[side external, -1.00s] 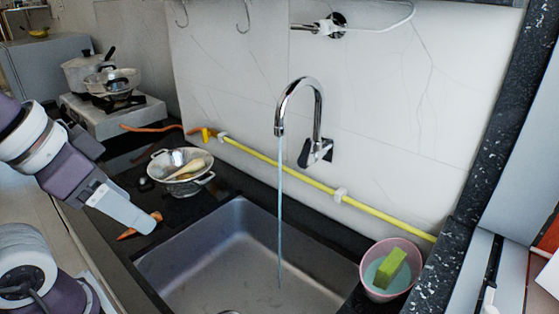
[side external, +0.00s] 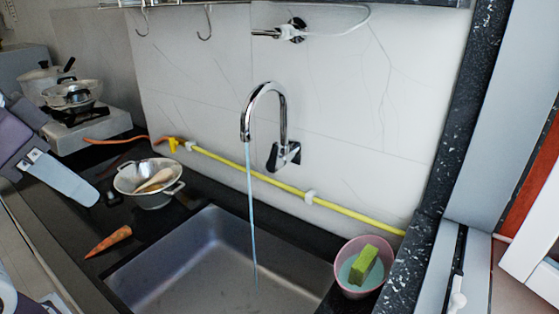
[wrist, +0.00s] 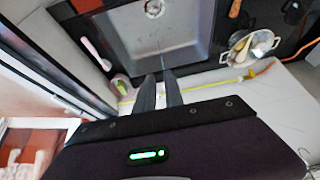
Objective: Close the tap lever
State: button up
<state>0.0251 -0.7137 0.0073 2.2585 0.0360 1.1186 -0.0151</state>
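The chrome tap (side external: 265,90) has a curved spout on the tiled wall. A stream of water (side external: 252,220) runs from it into the sink. Its short dark lever (side external: 273,157) hangs downward at the tap's base. My gripper (side external: 92,197) shows at the left edge of the side view, above the counter near the carrot and well apart from the tap. In the wrist view, my gripper's two dark fingers (wrist: 159,76) stand a little apart with nothing visible between them. The tap is not clear in the wrist view.
The metal sink (side external: 195,245) lies below the tap. A colander (side external: 127,181) and a carrot (side external: 108,241) are on the counter to its left. A pink bowl (side external: 345,277) with a green sponge stands at the right. A yellow pipe (side external: 232,163) runs along the wall.

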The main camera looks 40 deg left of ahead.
jog(key=w+a+g+y, duration=0.1)
jog(key=w, duration=0.1)
jog(key=w+a+f+m+g+y, duration=0.1)
jog(key=w+a, duration=0.1)
jog(key=w, duration=0.1)
jog(key=w+a+m+y, duration=0.1)
jog(key=w+a, duration=0.1)
jog(key=w, duration=0.1)
jog(key=shift+w+f+g+y, duration=0.1)
jog(key=shift+f+g+y, duration=0.25)
jog(key=shift+g+y, duration=0.05)
grip_shut()
jog(key=w+d+m+t+y, duration=0.25)
jog(key=w+y, duration=0.25)
jog(key=w, duration=0.4)
jog(key=w+d+m+t+y, duration=0.2)
jog(key=w+d+m+y, duration=0.15)
jog(key=w, duration=0.65)
jog(key=w+d+m+t+y, duration=0.1)
jog(key=w+d+m+t, duration=0.35)
jog(key=d, duration=0.75)
jog(key=n+t, duration=0.1)
jog(key=t, duration=0.2)
send_near(276, 156)
jog(key=s+d+r, duration=0.1)
jog(key=d, duration=0.3)
jog(key=x, duration=0.9)
jog(key=shift+a+r, duration=0.2)
jog(key=shift+a, duration=0.25)
